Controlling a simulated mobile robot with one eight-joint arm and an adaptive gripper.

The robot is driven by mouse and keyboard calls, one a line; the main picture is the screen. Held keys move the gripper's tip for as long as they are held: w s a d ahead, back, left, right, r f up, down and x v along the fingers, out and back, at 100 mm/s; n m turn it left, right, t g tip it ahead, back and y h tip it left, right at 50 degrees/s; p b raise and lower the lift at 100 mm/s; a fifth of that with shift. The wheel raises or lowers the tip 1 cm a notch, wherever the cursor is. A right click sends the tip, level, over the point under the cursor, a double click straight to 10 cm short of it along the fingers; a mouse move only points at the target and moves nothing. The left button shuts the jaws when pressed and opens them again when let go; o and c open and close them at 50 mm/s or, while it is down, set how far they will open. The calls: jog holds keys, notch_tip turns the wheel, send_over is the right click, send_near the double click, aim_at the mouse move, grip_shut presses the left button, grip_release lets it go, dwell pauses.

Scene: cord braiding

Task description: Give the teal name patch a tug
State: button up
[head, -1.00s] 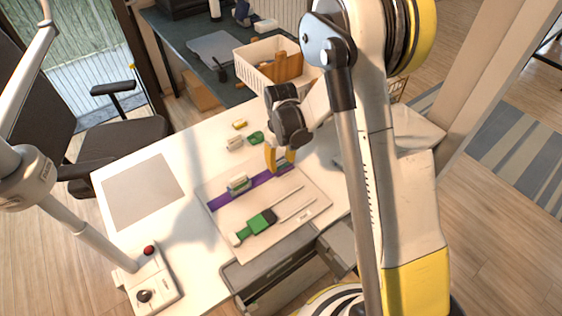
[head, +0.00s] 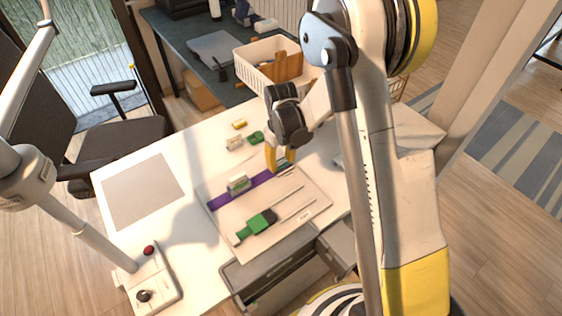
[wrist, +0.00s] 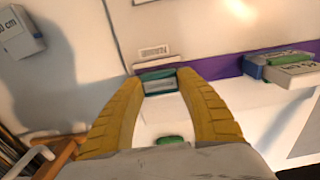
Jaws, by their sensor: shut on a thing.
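The teal name patch (wrist: 159,82) shows in the wrist view as a small teal-edged piece with a pale face, on the purple strip (wrist: 220,67). My gripper's (wrist: 157,76) yellow fingers are shut on it, one fingertip at each side. In the head view my gripper (head: 280,165) reaches down to the right end of the purple strip (head: 215,201). The patch is mostly hidden behind the fingers there. The strip lies across a pale board (head: 285,222) on the white table.
A small block stands on the strip (head: 238,184). A green-handled tool (head: 258,223) and two thin rods lie on the board. Several small pieces, one green (head: 255,138), lie behind it. A grey mat (head: 143,190) lies left. A white basket (head: 262,70) stands behind.

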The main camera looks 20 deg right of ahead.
jog(key=shift+f, duration=0.1)
dwell(0.3)
jog(key=o, duration=1.7)
jog(key=shift+c, duration=0.2)
jog(key=shift+r+p, duration=1.6)
jog(key=shift+r, duration=1.4)
